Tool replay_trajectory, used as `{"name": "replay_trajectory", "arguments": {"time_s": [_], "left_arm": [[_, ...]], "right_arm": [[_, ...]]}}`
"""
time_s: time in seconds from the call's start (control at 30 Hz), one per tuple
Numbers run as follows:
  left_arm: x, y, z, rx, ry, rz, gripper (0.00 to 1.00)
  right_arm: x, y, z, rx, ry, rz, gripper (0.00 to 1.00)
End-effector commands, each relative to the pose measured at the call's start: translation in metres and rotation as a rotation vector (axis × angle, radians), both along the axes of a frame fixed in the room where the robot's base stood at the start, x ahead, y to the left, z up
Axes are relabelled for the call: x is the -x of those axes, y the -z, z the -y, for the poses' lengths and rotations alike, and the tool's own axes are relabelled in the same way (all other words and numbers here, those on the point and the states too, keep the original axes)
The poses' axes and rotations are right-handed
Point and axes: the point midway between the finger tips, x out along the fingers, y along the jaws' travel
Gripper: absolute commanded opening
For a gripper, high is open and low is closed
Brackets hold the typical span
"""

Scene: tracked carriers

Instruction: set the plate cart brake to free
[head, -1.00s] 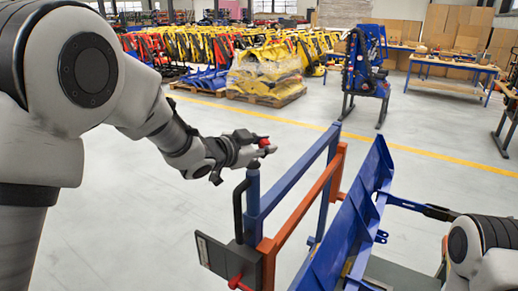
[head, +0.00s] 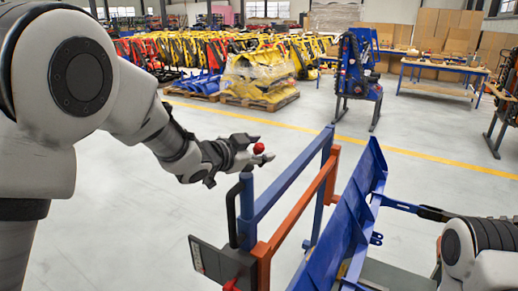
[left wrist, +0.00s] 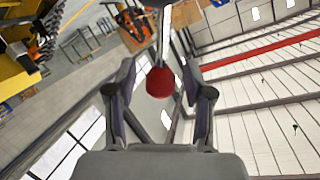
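The red ball knob (head: 258,148) shows at the top of the blue cart post (head: 246,205) in the head view. My left gripper (head: 254,149) is open around the knob, one finger on each side. In the left wrist view the knob (left wrist: 160,82) sits between the open fingers, with a gap to each. A grey rod shows beyond it; how the knob joins the post is hard to see. The plate cart has a blue and orange frame (head: 290,220) and a large blue plate (head: 345,225). My right arm shows at the lower right, but its gripper is not visible.
A black handle (head: 232,215) and a dark box (head: 215,262) are on the cart's near end, below my left gripper. A red part (head: 232,285) shows under the box. Open grey floor lies left of and beyond the cart. A blue stand (head: 358,80) stands farther back.

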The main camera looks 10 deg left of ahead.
Motion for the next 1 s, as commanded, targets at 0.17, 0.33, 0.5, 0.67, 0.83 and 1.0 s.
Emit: {"name": "replay_trajectory", "arguments": {"time_s": [0.17, 0.33, 0.5, 0.67, 0.83, 1.0], "left_arm": [[0.008, -0.004, -0.005, 0.001, -0.001, 0.002, 0.52], [0.04, -0.014, -0.023, 0.004, -0.001, 0.001, 0.52], [0.077, -0.024, -0.043, 0.004, -0.001, 0.0, 0.52], [0.097, -0.03, -0.054, 0.003, -0.001, 0.0, 0.52], [0.101, -0.031, -0.055, -0.001, 0.001, 0.0, 0.52], [0.101, -0.03, -0.055, 0.0, 0.001, -0.001, 0.52]], "right_arm": [[0.0, 0.0, 0.0, 0.0, 0.0, 0.0, 0.55], [0.0, 0.0, 0.0, 0.0, 0.0, 0.0, 0.55], [0.0, 0.0, 0.0, 0.0, 0.0, 0.0, 0.55], [0.0, 0.0, 0.0, 0.0, 0.0, 0.0, 0.55], [0.0, 0.0, 0.0, 0.0, 0.0, 0.0, 0.55], [0.0, 0.0, 0.0, 0.0, 0.0, 0.0, 0.55]]}}
